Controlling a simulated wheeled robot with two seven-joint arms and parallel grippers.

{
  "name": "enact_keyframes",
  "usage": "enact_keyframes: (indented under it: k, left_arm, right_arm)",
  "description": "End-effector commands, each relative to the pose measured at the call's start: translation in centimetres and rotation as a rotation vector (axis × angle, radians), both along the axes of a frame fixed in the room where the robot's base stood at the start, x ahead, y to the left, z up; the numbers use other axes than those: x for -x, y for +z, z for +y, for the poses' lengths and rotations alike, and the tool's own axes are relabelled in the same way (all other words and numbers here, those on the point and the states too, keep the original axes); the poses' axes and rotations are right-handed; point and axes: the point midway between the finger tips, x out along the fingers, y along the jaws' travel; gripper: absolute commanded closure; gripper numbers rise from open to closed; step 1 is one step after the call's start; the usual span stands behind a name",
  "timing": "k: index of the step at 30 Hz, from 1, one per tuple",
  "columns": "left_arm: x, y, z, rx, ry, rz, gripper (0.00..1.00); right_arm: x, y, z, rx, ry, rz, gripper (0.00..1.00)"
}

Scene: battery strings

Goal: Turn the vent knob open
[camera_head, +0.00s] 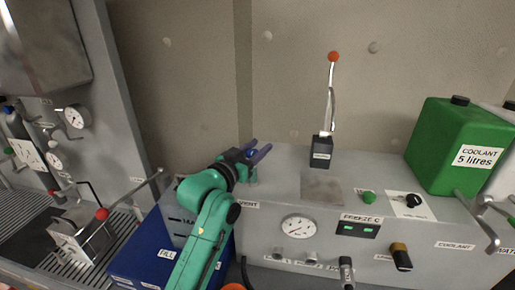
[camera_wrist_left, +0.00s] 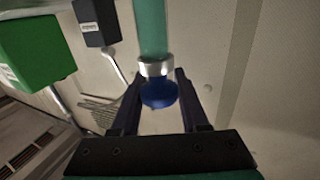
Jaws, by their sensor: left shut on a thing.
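The vent knob is a blue rounded knob (camera_wrist_left: 159,94) below a metal collar (camera_wrist_left: 156,67) on a teal pipe (camera_wrist_left: 153,25) in the left wrist view. My left gripper (camera_head: 259,151) is at the left end of the grey console in the head view, above the VENT label (camera_head: 247,205). Its two dark fingers stand on either side of the knob and are shut on it. In the head view the knob is mostly hidden by the gripper. My right gripper is in neither view.
A lever with a red ball (camera_head: 333,57) stands upright on the grey console (camera_head: 285,190). A green coolant container (camera_head: 450,140) stands at the right. A blue box (camera_head: 150,255) is at the lower left. A red-tipped handle (camera_head: 102,213) and pipes are further left.

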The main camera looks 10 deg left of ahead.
Motion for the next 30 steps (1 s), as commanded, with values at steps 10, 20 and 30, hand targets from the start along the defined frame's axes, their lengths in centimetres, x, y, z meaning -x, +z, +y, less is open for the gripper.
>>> enact_keyframes:
  k: [10, 20, 30]
  left_arm:
    - [0.1, -0.7, -0.2, -0.009, -0.107, 0.006, 1.00]
    - [0.4, -1.2, -0.7, -0.013, -0.367, 0.004, 1.00]
    - [1.3, -0.9, -1.6, -0.005, -0.697, 0.003, 1.00]
  right_arm:
    - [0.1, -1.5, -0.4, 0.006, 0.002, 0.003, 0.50]
    - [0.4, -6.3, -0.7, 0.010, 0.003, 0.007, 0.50]
    - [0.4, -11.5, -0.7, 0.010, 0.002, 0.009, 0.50]
